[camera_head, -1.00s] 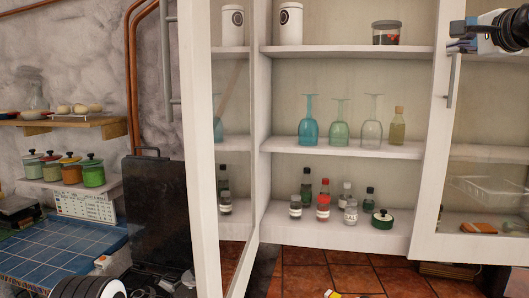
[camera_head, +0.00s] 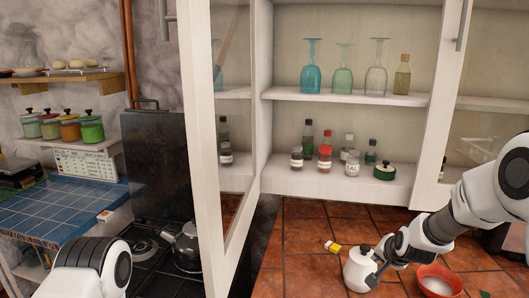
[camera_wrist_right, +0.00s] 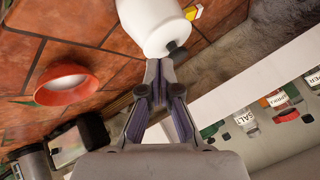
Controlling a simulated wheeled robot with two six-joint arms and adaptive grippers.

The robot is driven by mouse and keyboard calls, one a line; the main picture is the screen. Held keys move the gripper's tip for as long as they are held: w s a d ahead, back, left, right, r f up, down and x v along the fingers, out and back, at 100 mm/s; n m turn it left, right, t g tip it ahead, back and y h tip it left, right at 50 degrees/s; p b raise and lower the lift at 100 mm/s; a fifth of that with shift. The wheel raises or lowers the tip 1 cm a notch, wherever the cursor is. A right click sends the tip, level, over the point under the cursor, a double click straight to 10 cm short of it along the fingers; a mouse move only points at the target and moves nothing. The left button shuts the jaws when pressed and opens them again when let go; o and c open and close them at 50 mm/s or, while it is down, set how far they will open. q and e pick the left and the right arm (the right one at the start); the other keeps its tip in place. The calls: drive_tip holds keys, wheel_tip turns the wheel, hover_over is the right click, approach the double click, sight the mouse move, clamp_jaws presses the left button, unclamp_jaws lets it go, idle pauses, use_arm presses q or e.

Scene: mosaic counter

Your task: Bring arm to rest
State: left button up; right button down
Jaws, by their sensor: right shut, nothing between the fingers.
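My right arm comes in from the right in the head view. Its gripper (camera_head: 376,276) is low over the tiled counter, in front of or beside a white lidded pot (camera_head: 358,266). In the right wrist view the gripper's fingers (camera_wrist_right: 160,68) are shut and empty. Their tips point at the white pot (camera_wrist_right: 150,22) and overlap its lower edge in the picture; I cannot tell if they touch. My left arm shows only as a white link at the lower left of the head view; its gripper is out of view.
The wall cabinet stands open, its left door (camera_head: 202,150) swung outward. Glasses and spice jars stand on its shelves. A red bowl (camera_head: 440,280), also in the wrist view (camera_wrist_right: 66,84), stands near my right gripper. A kettle (camera_head: 186,246) sits at the left on the stove.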

drive_tip(key=s+a+f+n+g+b, duration=0.3)
drive_tip(key=s+f+n+g, duration=0.2)
drive_tip(key=s+f, duration=1.8)
drive_tip(key=s+a+f+n+g+b, duration=0.1)
drive_tip(key=s+f, duration=0.3)
drive_tip(key=s, duration=0.6)
drive_tip(key=s+a+f+n+g+b, duration=0.1)
drive_tip(key=s+f, duration=0.4)
drive_tip(key=s, duration=0.5)
drive_tip(key=shift+a+n+g, duration=0.25)
drive_tip(key=shift+n+g, duration=0.45)
drive_tip(key=shift+n, duration=0.1)
